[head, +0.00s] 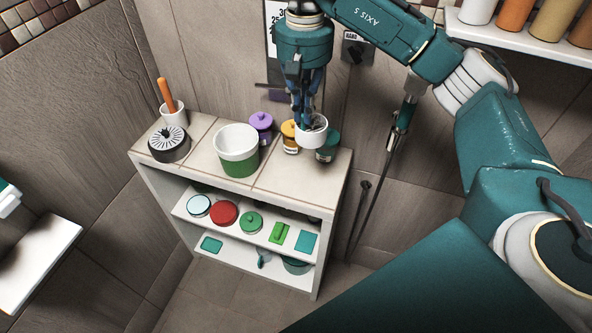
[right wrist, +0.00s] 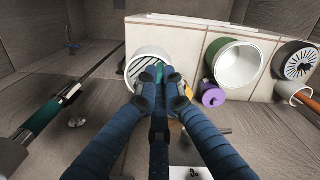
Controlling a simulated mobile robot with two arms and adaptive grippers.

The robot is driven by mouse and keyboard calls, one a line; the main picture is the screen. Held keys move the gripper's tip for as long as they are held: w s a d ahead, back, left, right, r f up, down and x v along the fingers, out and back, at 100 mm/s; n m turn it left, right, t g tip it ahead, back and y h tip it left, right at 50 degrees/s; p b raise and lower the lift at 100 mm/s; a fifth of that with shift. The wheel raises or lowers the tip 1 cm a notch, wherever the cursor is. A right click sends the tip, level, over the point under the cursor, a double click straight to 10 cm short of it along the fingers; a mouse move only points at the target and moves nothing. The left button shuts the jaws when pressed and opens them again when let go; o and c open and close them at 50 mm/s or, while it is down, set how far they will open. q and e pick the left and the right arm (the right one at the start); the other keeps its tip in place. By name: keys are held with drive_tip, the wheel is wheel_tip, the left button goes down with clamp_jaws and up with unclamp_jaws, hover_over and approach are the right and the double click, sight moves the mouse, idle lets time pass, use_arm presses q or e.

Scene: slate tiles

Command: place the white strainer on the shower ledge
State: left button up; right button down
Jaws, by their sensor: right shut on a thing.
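The white strainer (head: 311,137) is a small round white cup at the tips of my right gripper (head: 303,120). In the right wrist view the strainer (right wrist: 133,64) shows dark slots inside, and the fingers of the gripper (right wrist: 160,78) are closed on its rim, hiding part of it. The tiled top of the white shelf unit, which looks like the shower ledge (head: 275,179), lies below. The strainer is over its right end, overlapping the jars there; whether it touches anything is unclear.
A teal jar (head: 327,148), an amber jar (head: 289,138) and a purple jar (head: 261,128) stand close to the strainer. A green-and-white pot (head: 237,157), a dark slotted round item (head: 169,145) and a white cup (head: 174,117) fill the left. The front right tile is clear.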

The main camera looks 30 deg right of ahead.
sight(306, 129)
drive_tip(key=shift+w+f, duration=0.1)
drive_tip(key=shift+w, duration=0.2)
drive_tip(key=f, duration=0.1)
drive_tip(key=s+f, duration=0.2)
drive_tip(key=f, duration=0.1)
drive_tip(key=shift+f, duration=0.1)
drive_tip(key=f, duration=0.5)
drive_tip(key=f+p, duration=0.1)
drive_tip(key=f, duration=0.8)
drive_tip(key=shift+w+d+f, duration=0.1)
drive_tip(key=shift+w+f, duration=0.25)
drive_tip(key=shift+w, duration=0.05)
